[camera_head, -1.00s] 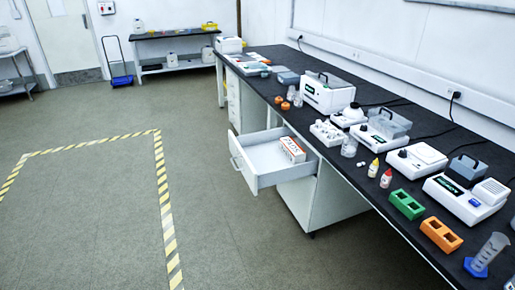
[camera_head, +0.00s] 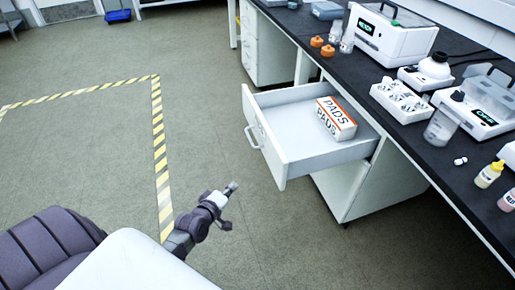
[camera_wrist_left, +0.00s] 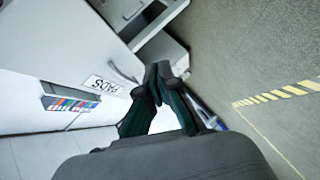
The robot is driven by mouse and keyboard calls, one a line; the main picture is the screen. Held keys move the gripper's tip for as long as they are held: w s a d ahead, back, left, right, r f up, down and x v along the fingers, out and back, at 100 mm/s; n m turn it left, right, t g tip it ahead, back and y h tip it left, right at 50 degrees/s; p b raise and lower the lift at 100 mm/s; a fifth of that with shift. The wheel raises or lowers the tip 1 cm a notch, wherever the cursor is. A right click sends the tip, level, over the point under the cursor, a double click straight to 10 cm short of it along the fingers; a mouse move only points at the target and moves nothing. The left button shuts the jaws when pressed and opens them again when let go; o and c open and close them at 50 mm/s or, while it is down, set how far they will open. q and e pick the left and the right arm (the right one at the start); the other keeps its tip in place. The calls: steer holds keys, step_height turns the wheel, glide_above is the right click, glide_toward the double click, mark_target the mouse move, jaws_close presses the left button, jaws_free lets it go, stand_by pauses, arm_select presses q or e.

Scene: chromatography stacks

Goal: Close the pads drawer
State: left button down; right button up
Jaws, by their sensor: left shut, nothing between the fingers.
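The white pads drawer (camera_head: 271,152) is pulled well out from the cabinet under the black bench in the head view. Its handle (camera_head: 254,134) is on the front panel, facing left. A white and orange box marked PADS (camera_head: 336,118) lies inside, toward the back right. My left gripper (camera_head: 233,186) is shut and empty, in front of the drawer and apart from it, to the lower left of its front panel. In the left wrist view the shut fingers (camera_wrist_left: 158,76) point toward a white panel with a PADS label (camera_wrist_left: 103,85). My right gripper is not in view.
The black bench (camera_head: 428,165) runs along the right, with instruments, a white tube rack (camera_head: 401,102) and small bottles on it. The floor (camera_head: 100,150) left of the drawer is clear, with yellow-striped tape. A second cabinet (camera_head: 262,45) stands farther back.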

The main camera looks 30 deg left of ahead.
mark_target(262, 125)
arm_select(q)
steer(key=w+a+r+n+t+b, duration=0.1)
steer(key=w+r+n+t+b, duration=0.1)
steer(key=r, duration=0.5)
steer(key=w+a+r+n+t+b, duration=0.1)
steer(key=r+n+t, duration=0.1)
steer(key=r, duration=0.4)
steer(key=w, duration=0.4)
steer(key=w+d+b, duration=0.1)
steer(key=w, duration=0.2)
steer(key=w+b, duration=0.1)
steer(key=w, duration=0.3)
steer(key=shift+w+d, duration=0.2)
steer(key=shift+w, duration=0.15)
steer(key=shift+w+d, duration=0.45)
steer(key=shift+w, duration=0.05)
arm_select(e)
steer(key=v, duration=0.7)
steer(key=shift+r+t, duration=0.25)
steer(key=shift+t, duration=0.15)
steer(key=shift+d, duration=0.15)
arm_select(q)
steer(key=shift+w, duration=0.1)
